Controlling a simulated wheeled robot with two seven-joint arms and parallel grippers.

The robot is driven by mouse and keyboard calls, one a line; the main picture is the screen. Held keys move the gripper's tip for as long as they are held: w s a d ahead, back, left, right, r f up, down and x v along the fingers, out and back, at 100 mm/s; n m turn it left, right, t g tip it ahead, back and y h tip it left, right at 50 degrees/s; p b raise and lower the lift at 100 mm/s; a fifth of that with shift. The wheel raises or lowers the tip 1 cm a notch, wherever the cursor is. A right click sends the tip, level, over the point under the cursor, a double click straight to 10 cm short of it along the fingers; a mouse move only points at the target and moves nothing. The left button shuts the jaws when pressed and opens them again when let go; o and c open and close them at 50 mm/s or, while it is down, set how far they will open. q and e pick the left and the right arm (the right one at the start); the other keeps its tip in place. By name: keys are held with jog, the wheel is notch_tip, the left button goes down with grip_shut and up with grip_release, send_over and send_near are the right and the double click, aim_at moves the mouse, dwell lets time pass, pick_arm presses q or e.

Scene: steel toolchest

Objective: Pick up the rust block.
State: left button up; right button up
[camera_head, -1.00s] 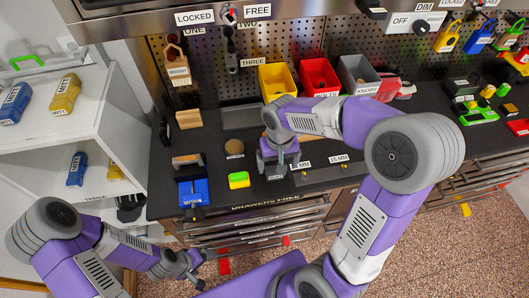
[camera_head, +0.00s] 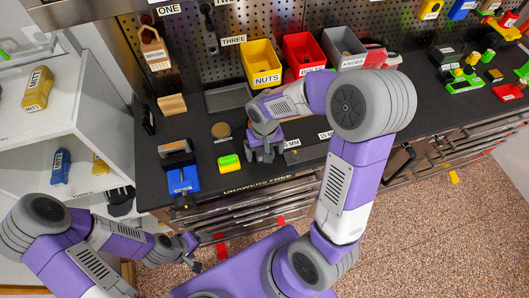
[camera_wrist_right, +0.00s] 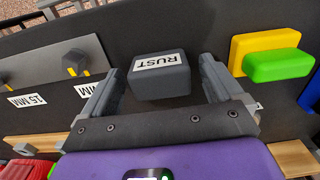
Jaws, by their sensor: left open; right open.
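The rust block (camera_wrist_right: 158,88), a dark grey block with a white RUST label, lies on the black worktop in the right wrist view. My right gripper is open; its fingers (camera_wrist_right: 160,70) are on either side of the block, with gaps visible between block and fingers. My left gripper (camera_head: 193,253) is open and empty, low in front of the drawers.
A green and yellow block (camera_head: 229,162) and a blue-based item (camera_head: 183,178) stand left of the right gripper. A metal strip with knobs (camera_wrist_right: 60,62) lies on its other side. Yellow (camera_head: 262,64), red (camera_head: 303,54) and grey (camera_head: 343,45) bins stand behind.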

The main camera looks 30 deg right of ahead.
jog(key=c, duration=1.1)
notch_tip(320, 180, up, 10)
jog(key=shift+r+p, duration=0.1)
jog(key=shift+p, duration=0.85)
